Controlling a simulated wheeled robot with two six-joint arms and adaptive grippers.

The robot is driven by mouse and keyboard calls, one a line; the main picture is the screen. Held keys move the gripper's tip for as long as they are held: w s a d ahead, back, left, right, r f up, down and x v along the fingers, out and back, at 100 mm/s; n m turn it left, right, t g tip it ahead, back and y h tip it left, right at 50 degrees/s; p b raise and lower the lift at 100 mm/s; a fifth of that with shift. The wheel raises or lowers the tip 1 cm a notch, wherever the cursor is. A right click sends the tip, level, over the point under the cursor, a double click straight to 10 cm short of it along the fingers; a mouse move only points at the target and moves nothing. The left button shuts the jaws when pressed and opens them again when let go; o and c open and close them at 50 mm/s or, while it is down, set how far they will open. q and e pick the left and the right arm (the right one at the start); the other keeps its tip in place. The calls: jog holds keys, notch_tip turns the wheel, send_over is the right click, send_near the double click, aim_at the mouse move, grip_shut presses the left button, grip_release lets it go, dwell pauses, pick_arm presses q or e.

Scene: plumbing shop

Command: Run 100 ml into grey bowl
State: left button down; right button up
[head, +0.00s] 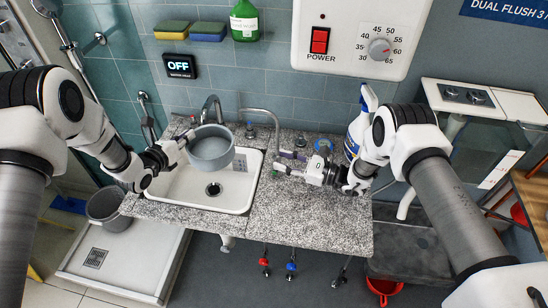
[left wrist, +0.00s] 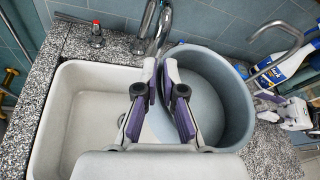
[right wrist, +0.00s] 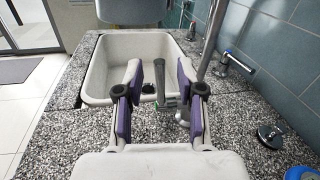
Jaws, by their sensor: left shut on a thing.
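The grey bowl (head: 211,153) is held above the sink (head: 210,192), just in front of a curved metal faucet (head: 210,106). My left gripper (head: 181,141) is shut on its rim at the left side; the left wrist view shows the bowl (left wrist: 222,85) between and beyond the fingers (left wrist: 160,82). I cannot make out any water in it. My right gripper (head: 279,162) is open over the counter right of the sink.
A red-marked tap (left wrist: 97,34) is beside the faucet. A second curved pipe (head: 264,113) rises right of the bowl. A display (head: 180,66) reads OFF. A spray bottle (head: 358,125) stands behind my right arm. A grey bucket (head: 106,207) is left below the counter (head: 305,225).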

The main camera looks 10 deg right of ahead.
aim_at(275, 158)
jog(key=x, duration=0.3)
jog(key=shift+a, duration=0.15)
grip_shut()
jog(key=d+t+y, duration=0.1)
jog(key=d+y, duration=0.1)
jog(key=shift+s+f+m+t+y, duration=0.1)
jog(key=shift+s+m+t+y, duration=0.2)
jog(key=shift+m+t, duration=0.1)
